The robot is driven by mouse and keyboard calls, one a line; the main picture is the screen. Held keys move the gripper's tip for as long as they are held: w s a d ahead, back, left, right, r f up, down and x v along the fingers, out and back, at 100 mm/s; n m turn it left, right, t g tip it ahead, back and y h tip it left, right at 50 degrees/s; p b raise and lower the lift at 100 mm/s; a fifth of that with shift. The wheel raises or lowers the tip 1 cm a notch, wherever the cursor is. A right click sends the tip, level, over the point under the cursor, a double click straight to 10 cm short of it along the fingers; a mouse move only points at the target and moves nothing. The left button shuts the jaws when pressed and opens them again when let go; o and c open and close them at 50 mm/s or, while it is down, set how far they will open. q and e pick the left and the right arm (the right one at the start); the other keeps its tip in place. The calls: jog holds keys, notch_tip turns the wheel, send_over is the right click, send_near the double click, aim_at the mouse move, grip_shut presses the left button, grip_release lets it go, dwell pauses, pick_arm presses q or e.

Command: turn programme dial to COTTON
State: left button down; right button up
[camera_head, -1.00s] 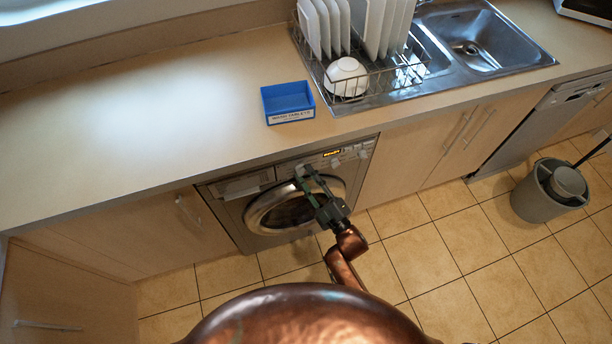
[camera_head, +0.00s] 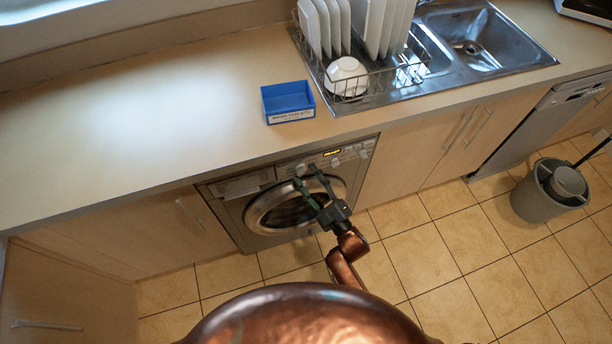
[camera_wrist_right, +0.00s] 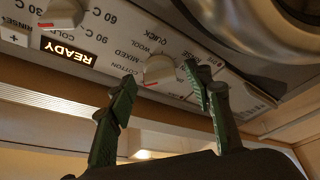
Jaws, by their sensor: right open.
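The programme dial (camera_wrist_right: 160,70) is a pale round knob on the washing machine's front panel, seen rotated in the right wrist view. Printed words COTTON, MIXED, WOOL and QUICK stand beside it. Its red mark is at the dial's lower-left edge, on the side of the COTTON label (camera_wrist_right: 122,70); exact alignment is hard to tell. My right gripper (camera_wrist_right: 162,98) is open, with its green fingers spread apart and the dial showing beyond the gap, nearer the right finger. In the head view my right gripper (camera_head: 306,178) is in front of the panel. My left gripper is out of view.
The washing machine (camera_head: 225,205) has a round door (camera_head: 265,212) below the panel. A lit READY display (camera_wrist_right: 68,52) and a temperature dial (camera_wrist_right: 62,12) are near the programme dial. A blue box (camera_head: 288,102) stands on the counter (camera_head: 150,120). A grey bin (camera_head: 535,200) stands right.

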jog(key=v, duration=1.1)
jog(key=shift+s+d+f, duration=0.1)
jog(key=shift+d+f, duration=0.05)
jog(key=shift+f, duration=0.05)
